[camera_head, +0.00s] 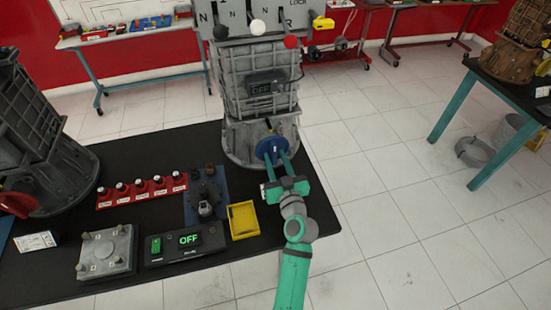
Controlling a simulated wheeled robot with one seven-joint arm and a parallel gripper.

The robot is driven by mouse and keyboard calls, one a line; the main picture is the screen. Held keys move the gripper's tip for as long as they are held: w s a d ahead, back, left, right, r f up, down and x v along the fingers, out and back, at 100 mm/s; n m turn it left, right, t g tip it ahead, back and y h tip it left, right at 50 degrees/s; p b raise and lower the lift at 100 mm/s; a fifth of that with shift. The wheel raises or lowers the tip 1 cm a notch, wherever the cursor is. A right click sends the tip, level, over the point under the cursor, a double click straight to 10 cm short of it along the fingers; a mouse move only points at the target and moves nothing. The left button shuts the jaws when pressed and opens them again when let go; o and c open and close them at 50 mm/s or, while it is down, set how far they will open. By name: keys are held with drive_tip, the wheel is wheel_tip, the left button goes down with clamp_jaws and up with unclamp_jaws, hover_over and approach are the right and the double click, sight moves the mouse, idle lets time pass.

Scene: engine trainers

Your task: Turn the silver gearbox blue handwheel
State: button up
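The silver gearbox (258,92) stands upright at the back right of the black table, with a ribbed grey body. Its blue handwheel (271,150) is low on its front, with a small dark handle at its top. My gripper (278,160) reaches up from the bottom of the view. Its two green fingers are apart, one on each side of the lower part of the handwheel. I cannot tell whether the fingers touch the wheel.
On the black table (150,150) are a red rack (142,190), a yellow tray (243,220), a box with an OFF display (187,244) and a grey plate block (106,252). Another dark grey gearbox (40,145) stands at left.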

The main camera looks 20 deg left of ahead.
drive_tip(key=shift+w+a, duration=0.1)
drive_tip(key=shift+w, duration=0.05)
clamp_jaws()
